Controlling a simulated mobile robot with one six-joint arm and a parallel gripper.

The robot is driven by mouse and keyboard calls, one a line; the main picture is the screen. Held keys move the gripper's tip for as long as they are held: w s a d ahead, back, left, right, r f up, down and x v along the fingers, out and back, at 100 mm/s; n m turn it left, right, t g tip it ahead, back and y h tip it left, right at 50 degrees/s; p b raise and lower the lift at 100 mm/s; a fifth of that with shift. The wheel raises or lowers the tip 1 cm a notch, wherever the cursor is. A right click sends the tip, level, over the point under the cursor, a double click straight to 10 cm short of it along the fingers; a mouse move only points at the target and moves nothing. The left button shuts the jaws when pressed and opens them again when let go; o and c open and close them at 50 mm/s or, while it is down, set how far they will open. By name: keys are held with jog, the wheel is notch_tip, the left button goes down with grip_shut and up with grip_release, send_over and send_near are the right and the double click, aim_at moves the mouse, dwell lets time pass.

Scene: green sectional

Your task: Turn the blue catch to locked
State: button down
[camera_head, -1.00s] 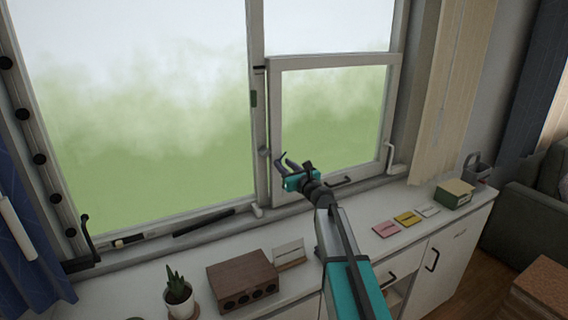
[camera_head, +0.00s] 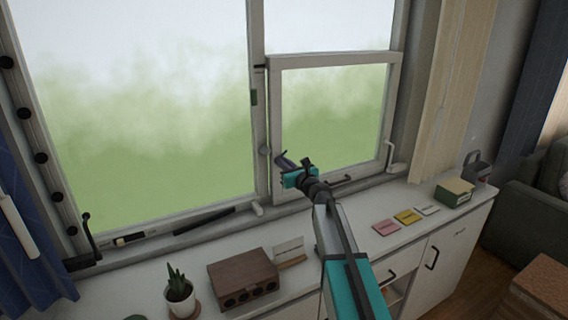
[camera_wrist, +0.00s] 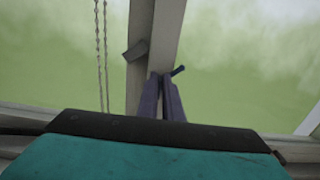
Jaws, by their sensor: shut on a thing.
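The blue catch (camera_wrist: 178,70) shows in the wrist view as a small dark blue lever tip. It sticks out to the upper right from between my fingertips, against the window's upright frame. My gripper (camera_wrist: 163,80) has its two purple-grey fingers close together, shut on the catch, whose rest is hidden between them. In the head view my gripper (camera_head: 280,155) reaches the lower left side of the small framed sash (camera_head: 335,63). The catch cannot be made out clearly there. Its locked mark cannot be seen.
A grey block (camera_wrist: 136,50) and a bead chain (camera_wrist: 101,45) are left of my fingers in the wrist view. Below, the white counter (camera_head: 345,225) holds a brown box (camera_head: 243,278), a potted plant (camera_head: 179,292) and coloured cards. A crank handle (camera_head: 88,235) stands at left.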

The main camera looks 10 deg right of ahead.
jog(key=shift+a+f+n+b, duration=0.15)
jog(key=shift+n+b, duration=0.25)
jog(key=shift+b, duration=0.25)
jog(key=n+b, duration=0.3)
jog(key=b, duration=0.1)
jog(key=n+b, duration=0.3)
jog(key=b, duration=0.1)
jog(key=a+n+b, duration=0.1)
jog(key=n+b, duration=0.3)
jog(key=shift+s+f+b, duration=0.1)
jog(key=shift+f+b, duration=0.2)
jog(key=shift+b, duration=0.1)
jog(key=n+b, duration=0.1)
jog(key=b, duration=0.1)
jog(key=n+b, duration=0.4)
jog(key=shift+a+f, duration=0.1)
jog(key=shift+f, duration=0.2)
jog(key=n+b, duration=0.2)
jog(key=shift+b, duration=0.3)
jog(key=shift+r, duration=0.1)
